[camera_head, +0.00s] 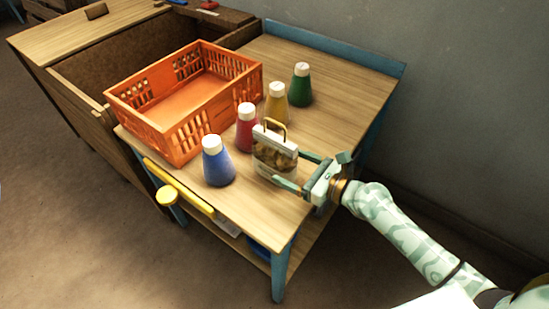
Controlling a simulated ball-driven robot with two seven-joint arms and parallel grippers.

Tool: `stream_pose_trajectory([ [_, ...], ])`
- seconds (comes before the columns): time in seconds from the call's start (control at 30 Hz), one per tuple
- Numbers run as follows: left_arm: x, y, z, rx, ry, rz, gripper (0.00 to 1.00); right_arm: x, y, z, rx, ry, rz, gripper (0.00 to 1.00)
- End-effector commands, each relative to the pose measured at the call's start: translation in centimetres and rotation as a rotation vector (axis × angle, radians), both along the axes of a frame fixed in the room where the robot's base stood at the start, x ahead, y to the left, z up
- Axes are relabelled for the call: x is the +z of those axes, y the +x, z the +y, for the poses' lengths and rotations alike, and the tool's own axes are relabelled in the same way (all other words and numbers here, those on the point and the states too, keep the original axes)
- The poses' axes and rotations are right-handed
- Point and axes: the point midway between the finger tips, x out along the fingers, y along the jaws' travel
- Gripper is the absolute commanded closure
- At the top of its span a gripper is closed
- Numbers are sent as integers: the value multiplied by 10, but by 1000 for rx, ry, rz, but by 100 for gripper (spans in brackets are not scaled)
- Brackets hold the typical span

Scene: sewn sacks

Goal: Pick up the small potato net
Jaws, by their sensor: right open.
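The small potato net (273,154) stands upright on the wooden table, a pale bag with brown contents showing and a yellow handle loop on top. My right gripper (290,172) comes in from the right, its two green fingers spread open. One finger reaches along the near side of the net and the other lies toward its far side. I cannot tell whether the fingers touch it. My left gripper does not show.
An empty orange crate (184,140) stands left on the table (335,95). Blue (217,164), red (246,128), yellow (276,104) and green (300,86) bottles with white caps stand in a row close to the net. The table's back right is clear.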

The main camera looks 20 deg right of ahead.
Motion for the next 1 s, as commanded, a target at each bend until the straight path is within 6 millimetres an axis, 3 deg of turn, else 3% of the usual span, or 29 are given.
stream_pose_trajectory([
  [0.27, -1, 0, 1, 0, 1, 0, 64, -1, 35, 24, -1, 1, 0, 18],
  [0.53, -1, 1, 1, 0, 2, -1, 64, -1, 39, 28, 0, 0, 0, 18],
  [0.57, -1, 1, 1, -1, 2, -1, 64, -1, 39, 28, 0, 0, 0, 20],
  [0.8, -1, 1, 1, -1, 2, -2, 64, 0, 40, 28, 0, 2, -2, 87],
  [1.0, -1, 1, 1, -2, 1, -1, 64, 1, 40, 28, -1, 2, -2, 90],
])
